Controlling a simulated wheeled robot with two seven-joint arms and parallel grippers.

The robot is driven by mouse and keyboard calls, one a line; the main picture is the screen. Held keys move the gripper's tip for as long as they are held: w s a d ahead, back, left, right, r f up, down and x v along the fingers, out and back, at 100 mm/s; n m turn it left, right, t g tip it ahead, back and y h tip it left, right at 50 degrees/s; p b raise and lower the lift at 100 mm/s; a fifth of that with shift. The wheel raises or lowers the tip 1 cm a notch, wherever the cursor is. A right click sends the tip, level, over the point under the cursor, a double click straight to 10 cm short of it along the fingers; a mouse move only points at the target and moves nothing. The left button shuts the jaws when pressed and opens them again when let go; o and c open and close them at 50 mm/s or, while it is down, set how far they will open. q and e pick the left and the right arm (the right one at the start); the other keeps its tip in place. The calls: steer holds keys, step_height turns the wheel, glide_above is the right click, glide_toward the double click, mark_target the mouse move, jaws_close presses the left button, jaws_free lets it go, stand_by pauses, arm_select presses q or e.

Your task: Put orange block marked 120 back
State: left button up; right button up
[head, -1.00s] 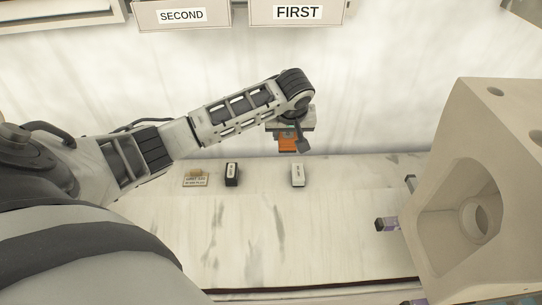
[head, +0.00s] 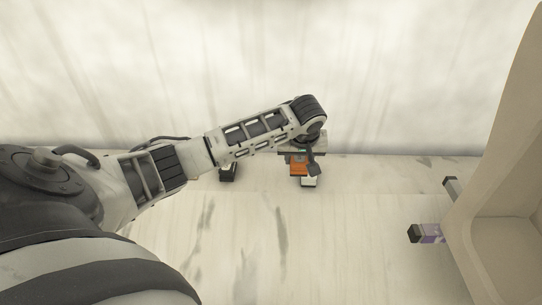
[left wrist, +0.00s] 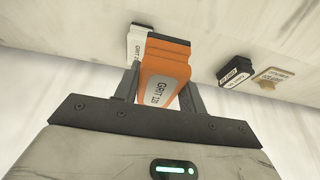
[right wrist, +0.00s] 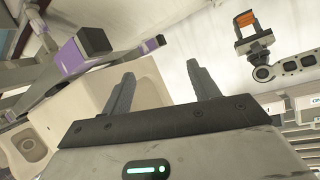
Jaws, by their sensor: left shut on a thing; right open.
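My left gripper (left wrist: 150,95) is shut on the orange block (left wrist: 165,75), whose pale label reads GRIT 120 in the left wrist view. In the head view the orange block (head: 297,165) hangs below the left hand, above the shelf (head: 255,210) near the wall. A white block (head: 309,182) stands close to it; whether they touch cannot be told. A black block (head: 228,173) stands to the left, partly under my arm. My right gripper (right wrist: 158,90) is open and empty in the right wrist view. The orange block (right wrist: 247,19) also shows there, far off.
In the left wrist view the black block (left wrist: 235,75) stands next to a small tan sign (left wrist: 275,79). A beige box-shaped body (head: 500,210) and a purple-and-black piece (head: 425,233) are at the right. The middle of the shelf is clear.

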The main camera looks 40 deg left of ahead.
arm_select(q)
steer(key=a+f+b, duration=0.1)
steer(key=a+f, duration=0.1)
steer(key=a, duration=0.1)
steer(key=w+a+f+b, duration=0.1)
steer(key=a+f+b, duration=0.1)
steer(key=a+f, duration=0.1)
steer(key=a+f+b, duration=0.2)
steer(key=a, duration=0.2)
steer(key=shift+w+a+f, duration=0.2)
steer(key=shift+w+f, duration=0.05)
steer(key=shift+w, duration=0.05)
steer(key=shift+w+a+f+b, duration=0.1)
steer(key=shift+a+f+b, duration=0.35)
steer(key=shift+a+f, duration=0.1)
steer(key=f+b, duration=0.1)
steer(key=f, duration=0.1)
steer(key=f+b, duration=0.1)
steer(key=shift+a+f+b, duration=0.3)
steer(key=shift+f+b, duration=0.05)
steer(key=shift+r, duration=0.1)
arm_select(e)
steer(key=r+t+y, duration=0.1)
steer(key=a+r+m+t+y, duration=0.2)
steer(key=shift+w+r, duration=0.35)
steer(key=shift+r, duration=0.05)
arm_select(q)
steer(key=o, duration=0.9)
steer(key=shift+o, duration=0.2)
